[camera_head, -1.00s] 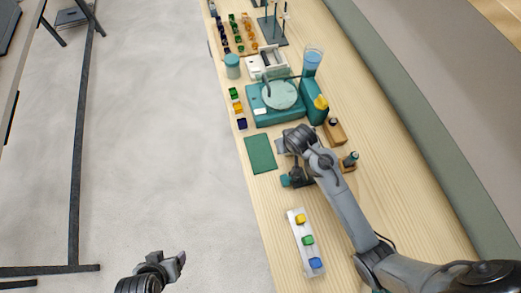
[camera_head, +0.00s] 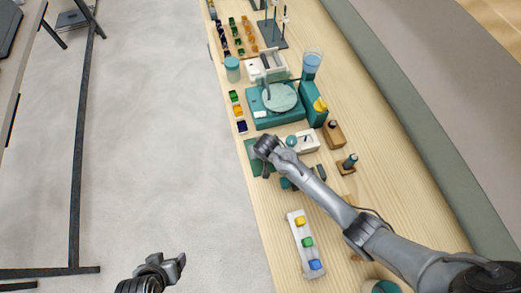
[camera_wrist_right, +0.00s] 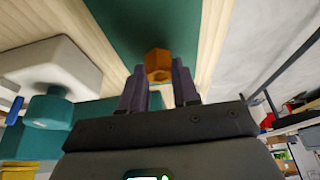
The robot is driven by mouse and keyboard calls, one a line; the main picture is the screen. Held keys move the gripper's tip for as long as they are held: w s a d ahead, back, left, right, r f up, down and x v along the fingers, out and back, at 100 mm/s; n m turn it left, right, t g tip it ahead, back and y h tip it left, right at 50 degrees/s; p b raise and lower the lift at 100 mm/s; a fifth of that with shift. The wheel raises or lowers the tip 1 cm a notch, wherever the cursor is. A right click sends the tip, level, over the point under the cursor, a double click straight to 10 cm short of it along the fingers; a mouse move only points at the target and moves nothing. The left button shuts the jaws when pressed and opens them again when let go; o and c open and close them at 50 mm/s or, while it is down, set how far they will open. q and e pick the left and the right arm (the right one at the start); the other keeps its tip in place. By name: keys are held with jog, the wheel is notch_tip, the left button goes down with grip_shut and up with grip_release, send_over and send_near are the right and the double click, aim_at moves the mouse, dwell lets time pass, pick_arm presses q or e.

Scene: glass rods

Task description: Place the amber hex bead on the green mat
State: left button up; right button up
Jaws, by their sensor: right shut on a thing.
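The amber hex bead (camera_wrist_right: 158,65) is between the fingertips of my right gripper (camera_wrist_right: 160,76) in the right wrist view. My right gripper is shut on it, and the green mat (camera_wrist_right: 130,22) shows behind it. In the head view the green mat (camera_head: 252,164) lies by the table's left edge. My right wrist is over the mat and hides part of it, and the bead is hidden there. My left gripper (camera_head: 180,262) hangs over the floor, away from the table; its opening is unclear.
A teal machine with a round plate (camera_head: 280,97) stands beyond the mat. A white device (camera_head: 302,141) lies to the mat's right. Small colored blocks (camera_head: 236,96) line the left edge. A white rack (camera_head: 297,238) with yellow, green and blue blocks is nearer me.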

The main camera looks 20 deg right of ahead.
jog(key=shift+f, duration=0.25)
jog(key=shift+f, duration=0.1)
jog(key=o, duration=1)
jog(key=shift+o, duration=0.2)
